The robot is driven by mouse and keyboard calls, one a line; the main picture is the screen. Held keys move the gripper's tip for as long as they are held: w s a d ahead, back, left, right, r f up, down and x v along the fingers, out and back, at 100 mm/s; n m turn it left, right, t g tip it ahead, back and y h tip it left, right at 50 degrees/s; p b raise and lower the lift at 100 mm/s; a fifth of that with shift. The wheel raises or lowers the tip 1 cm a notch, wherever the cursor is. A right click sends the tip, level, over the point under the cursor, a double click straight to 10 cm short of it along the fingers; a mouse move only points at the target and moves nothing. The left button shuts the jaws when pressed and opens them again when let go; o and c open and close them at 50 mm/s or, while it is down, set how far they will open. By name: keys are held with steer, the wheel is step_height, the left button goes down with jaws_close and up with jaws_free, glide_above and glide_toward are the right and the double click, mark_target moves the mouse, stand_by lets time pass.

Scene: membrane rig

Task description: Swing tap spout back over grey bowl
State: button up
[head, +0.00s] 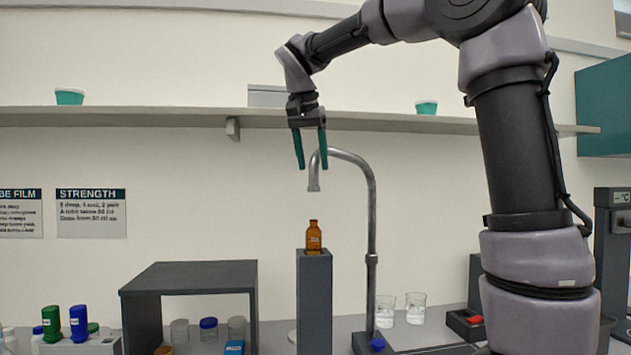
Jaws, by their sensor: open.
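The tap spout (348,157) is a grey metal gooseneck that rises from a dark base and curves over to the left, its outlet pointing down above and near a brown bottle. A blue knob (377,344) sits at the tap's base. My gripper (312,165) points down with its two green fingers apart and empty. Its right finger appears close beside the spout's outlet end; I cannot tell whether they touch. I cannot make out the grey bowl; the lower area is partly cut off and hidden behind the dark pillar.
The brown bottle (314,237) stands on a tall dark pillar (314,300) under the spout. A dark open-fronted stand (190,279) is to the left, with jars beneath. Two glass beakers (415,309) stand right of the tap. A wall shelf (170,117) runs behind my gripper.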

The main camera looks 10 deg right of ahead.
mark_target(316, 180)
steer(key=x, duration=0.5)
steer(key=shift+d+f, duration=0.1)
steer(key=shift+f, duration=0.2)
jaws_close()
steer(key=shift+r, duration=0.1)
stand_by(1.0)
